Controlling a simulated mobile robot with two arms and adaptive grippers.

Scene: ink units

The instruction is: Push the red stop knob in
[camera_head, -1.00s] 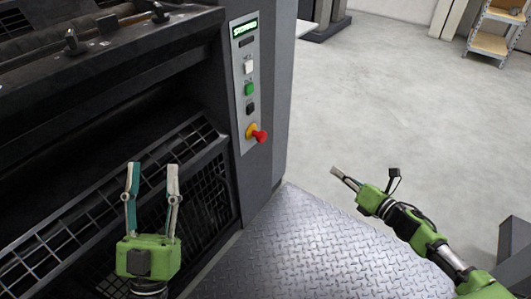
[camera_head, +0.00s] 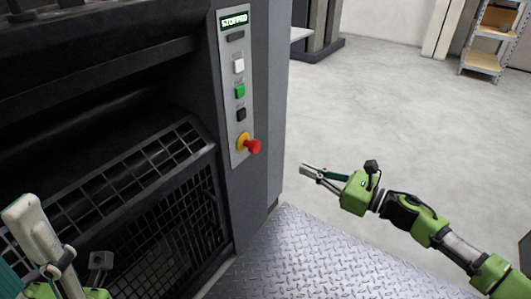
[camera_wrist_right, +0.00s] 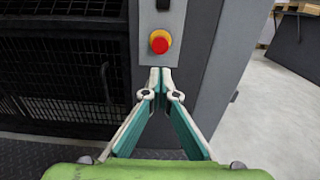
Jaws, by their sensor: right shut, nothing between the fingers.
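The red stop knob (camera_head: 253,146) sits on a yellow base low on the grey control strip of the dark machine. It stands out from the strip. The right wrist view shows the red knob (camera_wrist_right: 160,43) straight ahead, just above the fingertips in the picture. My right gripper (camera_head: 304,169) is shut and empty, to the right of the knob and apart from it. Its fingertips (camera_wrist_right: 161,72) meet in the right wrist view. My left gripper (camera_head: 28,220) is partly cut off at the lower left, and its opening cannot be made out.
Above the knob are a black button (camera_head: 241,115), a green button (camera_head: 240,90), a white button (camera_head: 238,66) and a display (camera_head: 234,20) that seems to read STOPPED. A mesh guard (camera_head: 165,225) lies left. The tread-plate floor (camera_head: 300,265) in front is clear. A shelf (camera_head: 485,60) stands far off.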

